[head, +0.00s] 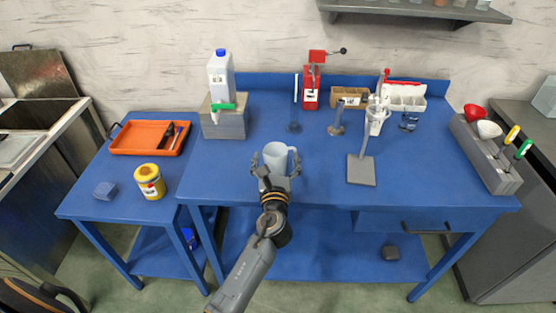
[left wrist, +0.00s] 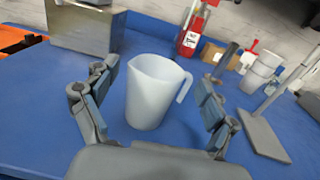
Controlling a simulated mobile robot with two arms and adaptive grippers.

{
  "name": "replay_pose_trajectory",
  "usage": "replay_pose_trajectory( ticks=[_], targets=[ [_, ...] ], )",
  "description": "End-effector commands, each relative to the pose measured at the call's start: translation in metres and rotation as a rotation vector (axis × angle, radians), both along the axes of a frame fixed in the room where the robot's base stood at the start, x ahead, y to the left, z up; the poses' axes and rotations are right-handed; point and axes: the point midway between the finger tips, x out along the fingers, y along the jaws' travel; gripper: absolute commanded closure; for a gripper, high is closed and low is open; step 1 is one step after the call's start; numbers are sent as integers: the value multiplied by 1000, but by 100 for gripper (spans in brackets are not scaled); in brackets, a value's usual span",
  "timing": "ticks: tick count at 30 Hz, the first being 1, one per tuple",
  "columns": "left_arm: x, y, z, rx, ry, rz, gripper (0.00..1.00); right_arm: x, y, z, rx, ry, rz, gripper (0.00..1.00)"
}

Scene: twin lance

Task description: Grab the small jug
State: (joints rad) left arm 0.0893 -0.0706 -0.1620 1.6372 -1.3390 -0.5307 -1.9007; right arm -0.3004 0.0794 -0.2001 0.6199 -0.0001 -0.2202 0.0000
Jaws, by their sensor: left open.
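A small white jug (head: 275,158) with a handle on its right stands upright on the blue table, near the front edge. It also shows large in the left wrist view (left wrist: 150,92). My left gripper (head: 275,168) is open, with one finger on each side of the jug. In the left wrist view the left gripper (left wrist: 158,100) shows gaps between its fingers and the jug, and the handle points toward the right finger. My right gripper is not in view.
A grey block (head: 226,124) with a white bottle (head: 221,75) stands behind left. A grey stand (head: 361,170) is to the right. A yellow can (head: 150,182) and orange tray (head: 150,138) are on the left table. The blue surface (head: 240,180) around the jug is clear.

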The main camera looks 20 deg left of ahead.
Motion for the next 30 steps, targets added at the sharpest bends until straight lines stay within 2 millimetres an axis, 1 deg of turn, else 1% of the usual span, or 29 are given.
replay_pose_trajectory(
  ticks=[1,4,11,12,14,15,17,18,20,21,30],
  targets=[
    [7,3,0,1,0,0,14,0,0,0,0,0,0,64],
    [14,5,-1,2,1,-1,14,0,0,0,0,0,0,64],
    [15,6,-1,1,1,-1,14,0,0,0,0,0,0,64],
    [15,6,-1,1,1,-1,18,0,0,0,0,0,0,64],
    [15,6,-1,1,1,0,31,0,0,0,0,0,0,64],
    [15,6,-1,1,1,0,39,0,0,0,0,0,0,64],
    [15,6,-1,1,1,0,51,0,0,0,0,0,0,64],
    [15,6,-1,1,1,0,59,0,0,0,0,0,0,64],
    [15,6,-1,1,1,0,71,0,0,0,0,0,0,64],
    [15,6,-1,1,1,0,73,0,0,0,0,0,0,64],
    [15,6,1,0,0,-1,73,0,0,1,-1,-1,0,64]
  ],
)
